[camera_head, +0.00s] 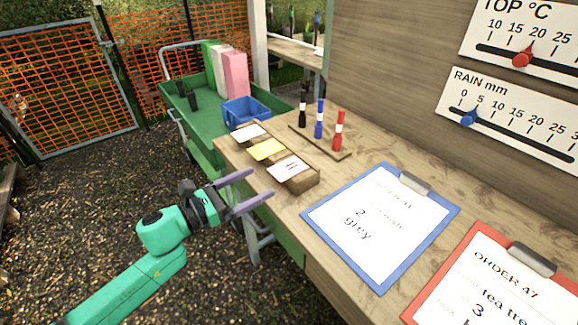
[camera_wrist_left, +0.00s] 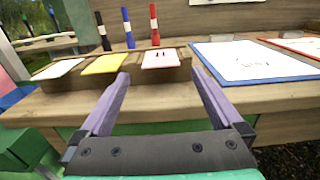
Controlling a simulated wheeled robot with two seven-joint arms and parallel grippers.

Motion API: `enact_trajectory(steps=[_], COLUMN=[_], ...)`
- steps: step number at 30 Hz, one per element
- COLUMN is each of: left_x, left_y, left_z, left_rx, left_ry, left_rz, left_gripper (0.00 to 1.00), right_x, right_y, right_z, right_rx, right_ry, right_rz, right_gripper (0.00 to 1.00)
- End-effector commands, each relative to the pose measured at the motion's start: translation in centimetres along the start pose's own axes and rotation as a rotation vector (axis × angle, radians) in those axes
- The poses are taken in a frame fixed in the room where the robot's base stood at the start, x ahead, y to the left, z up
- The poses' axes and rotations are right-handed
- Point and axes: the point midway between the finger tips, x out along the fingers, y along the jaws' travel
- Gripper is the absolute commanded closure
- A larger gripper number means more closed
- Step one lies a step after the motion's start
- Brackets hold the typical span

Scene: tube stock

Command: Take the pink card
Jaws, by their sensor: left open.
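The pink card (camera_head: 289,168) lies at the near right end of a wooden card holder (camera_head: 303,183) on the bench, with dark marks on its face. It also shows in the left wrist view (camera_wrist_left: 160,59), beyond and between my fingers. A yellow card (camera_head: 266,149) and a white card (camera_head: 249,132) lie beside it in the same holder. My left gripper (camera_head: 262,185) is open and empty, in front of the bench edge and short of the cards. In the left wrist view its two purple fingers (camera_wrist_left: 158,100) stand wide apart. My right gripper is not in view.
Black, blue and red markers (camera_head: 319,119) stand behind the cards. A blue clipboard (camera_head: 378,226) and a red clipboard (camera_head: 497,283) lie to the right. A blue crate (camera_head: 246,111) sits in a green cart (camera_head: 203,131) at the left. Bare bench lies between holder and blue clipboard.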

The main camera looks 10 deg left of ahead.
Motion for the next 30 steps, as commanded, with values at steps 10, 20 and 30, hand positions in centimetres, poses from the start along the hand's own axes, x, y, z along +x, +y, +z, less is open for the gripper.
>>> enact_trajectory(steps=[10,20,30], left_x=[4.5,4.5,4.5], left_y=[-0.2,-0.2,-0.2], left_z=[0.0,-0.1,-0.1], left_rx=[0.0,-0.001,-0.001], left_ry=[0.0,0.001,0.001], left_rz=[0.0,0.0,0.0], left_gripper=[0.0,0.61,0.78], right_x=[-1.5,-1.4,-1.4], right_y=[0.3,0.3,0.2], right_z=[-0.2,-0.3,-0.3], right_rx=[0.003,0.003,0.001], right_ry=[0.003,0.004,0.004], right_rz=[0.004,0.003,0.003], right_gripper=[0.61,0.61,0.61])
